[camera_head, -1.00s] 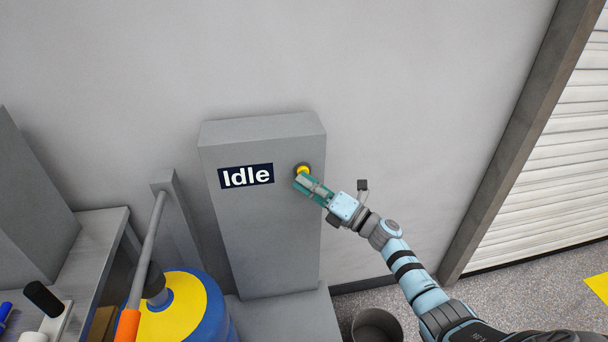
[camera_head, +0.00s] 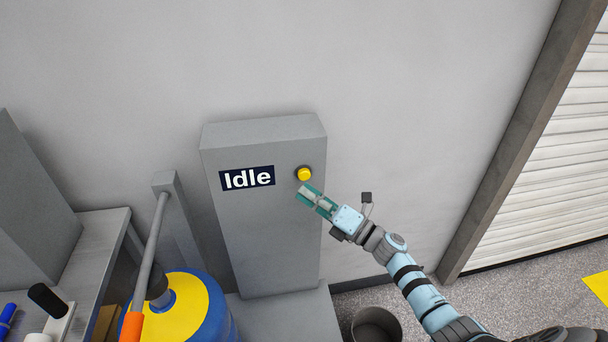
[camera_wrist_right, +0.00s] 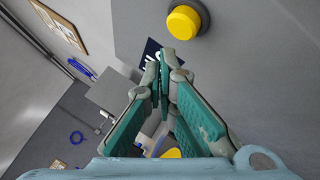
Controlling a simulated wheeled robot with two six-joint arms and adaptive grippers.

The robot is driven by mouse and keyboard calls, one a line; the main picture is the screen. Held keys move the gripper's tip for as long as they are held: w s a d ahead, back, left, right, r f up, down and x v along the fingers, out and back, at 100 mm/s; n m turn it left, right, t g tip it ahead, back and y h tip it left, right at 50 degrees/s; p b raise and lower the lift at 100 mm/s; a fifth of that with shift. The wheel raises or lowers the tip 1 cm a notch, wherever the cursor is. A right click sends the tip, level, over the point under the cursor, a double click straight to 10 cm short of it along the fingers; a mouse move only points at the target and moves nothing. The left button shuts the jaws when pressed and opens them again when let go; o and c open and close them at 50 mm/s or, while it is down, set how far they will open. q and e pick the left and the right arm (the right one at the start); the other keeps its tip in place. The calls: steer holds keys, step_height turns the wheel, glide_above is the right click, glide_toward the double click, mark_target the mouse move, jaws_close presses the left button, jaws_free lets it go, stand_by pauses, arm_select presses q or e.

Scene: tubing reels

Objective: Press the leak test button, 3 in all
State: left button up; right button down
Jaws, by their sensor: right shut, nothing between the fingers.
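The leak test button (camera_head: 304,174) is a yellow round cap in a dark ring on the upper right of a grey cabinet (camera_head: 265,240). A dark label on the cabinet reads "Idle" (camera_head: 247,178). The button also shows in the right wrist view (camera_wrist_right: 184,22), at the top, uncovered. My right gripper (camera_head: 304,192) is shut and empty. Its teal fingers are just below the button in the head view, apart from it. In the right wrist view the closed fingertips (camera_wrist_right: 163,62) lie below the button. My left gripper is not in view.
A blue and yellow reel (camera_head: 190,305) with a grey rod and orange end stands left of the cabinet. A workbench (camera_head: 95,245) is at far left. A dark bin (camera_head: 377,325) stands on the floor at right. The wall beside the button is clear.

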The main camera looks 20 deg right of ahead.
steer(key=s, duration=0.1)
steer(key=s+a+p, duration=0.1)
steer(key=s, duration=0.1)
steer(key=shift+s+r, duration=0.1)
steer(key=shift+s, duration=0.2)
stand_by(1.6)
step_height(320, 180, down, 5)
steer(key=s+b, duration=0.2)
steer(key=b, duration=0.2)
step_height(320, 180, up, 7)
steer(key=s+n+t+b, duration=0.1)
steer(key=s+n+b, duration=0.1)
steer(key=n, duration=1.4)
steer(key=shift+a+n, duration=0.2)
steer(key=shift+n, duration=0.2)
